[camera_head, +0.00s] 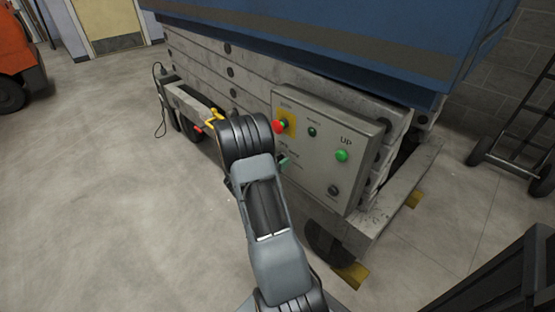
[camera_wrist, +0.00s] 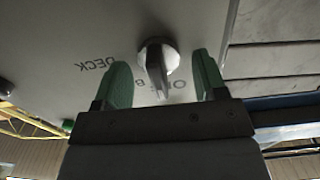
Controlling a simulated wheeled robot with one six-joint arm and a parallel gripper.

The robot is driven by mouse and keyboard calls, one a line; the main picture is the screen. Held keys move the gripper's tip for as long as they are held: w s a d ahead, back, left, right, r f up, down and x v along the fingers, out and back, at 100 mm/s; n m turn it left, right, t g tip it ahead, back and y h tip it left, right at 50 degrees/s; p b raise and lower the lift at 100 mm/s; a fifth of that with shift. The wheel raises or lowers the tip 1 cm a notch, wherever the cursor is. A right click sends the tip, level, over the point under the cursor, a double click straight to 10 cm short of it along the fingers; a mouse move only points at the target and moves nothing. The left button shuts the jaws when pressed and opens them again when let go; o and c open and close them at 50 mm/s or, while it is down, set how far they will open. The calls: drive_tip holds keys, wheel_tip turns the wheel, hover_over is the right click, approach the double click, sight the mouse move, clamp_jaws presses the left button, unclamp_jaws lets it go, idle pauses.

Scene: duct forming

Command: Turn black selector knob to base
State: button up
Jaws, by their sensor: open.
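The selector knob (camera_wrist: 158,64) shows in the wrist view on the grey panel, dark with a pale grey sheen. Its bar points down in the picture, toward partly hidden lettering that reads like OFF. In the head view my gripper (camera_head: 284,162) is at the panel's lower left, mostly behind my arm, and the selector knob is hidden there.
The control panel (camera_head: 312,170) carries a red button (camera_head: 279,126) on yellow, a green UP button (camera_head: 342,156) and a dark round button (camera_head: 333,191). A blue platform (camera_head: 350,30) overhangs it.

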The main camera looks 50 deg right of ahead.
drive_tip(key=shift+c, duration=0.2)
drive_tip(key=c, duration=0.8)
drive_tip(key=shift+f+m, duration=0.1)
drive_tip(key=shift+m, duration=0.2)
drive_tip(key=m+b, duration=0.3)
drive_tip(key=m, duration=0.1)
drive_tip(key=shift+s+f+b, duration=0.15)
drive_tip(key=shift+b, duration=0.2)
drive_tip(key=shift+s+m+b, duration=0.1)
drive_tip(key=shift+m+b, duration=1.3)
drive_tip(key=shift+m, duration=0.6)
drive_tip(key=o, duration=0.8)
